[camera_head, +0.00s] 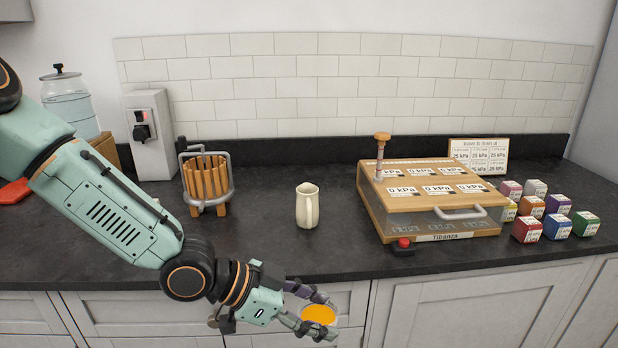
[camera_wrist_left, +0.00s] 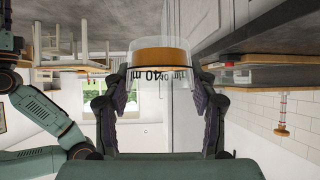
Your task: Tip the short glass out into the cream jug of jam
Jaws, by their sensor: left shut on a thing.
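The short glass (camera_head: 318,314) is in my left gripper (camera_head: 326,318), in front of the counter's front edge in the head view. It is clear, with orange contents. In the left wrist view the glass (camera_wrist_left: 160,72) sits between both fingers, with printed marks upside down in that picture, as is the room. My left gripper is shut on it. The cream jug (camera_head: 307,206) stands upright on the dark counter, behind the glass and apart from it. Its inside is hidden, so I cannot see any jam. My right gripper is not in view.
A wooden-topped case (camera_head: 430,196) with a handle stands right of the jug, with several coloured small boxes (camera_head: 556,204) beyond. A slatted wooden press (camera_head: 206,182) and a grey dispenser (camera_head: 150,135) stand to the left. The counter (camera_head: 270,250) around the jug is clear.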

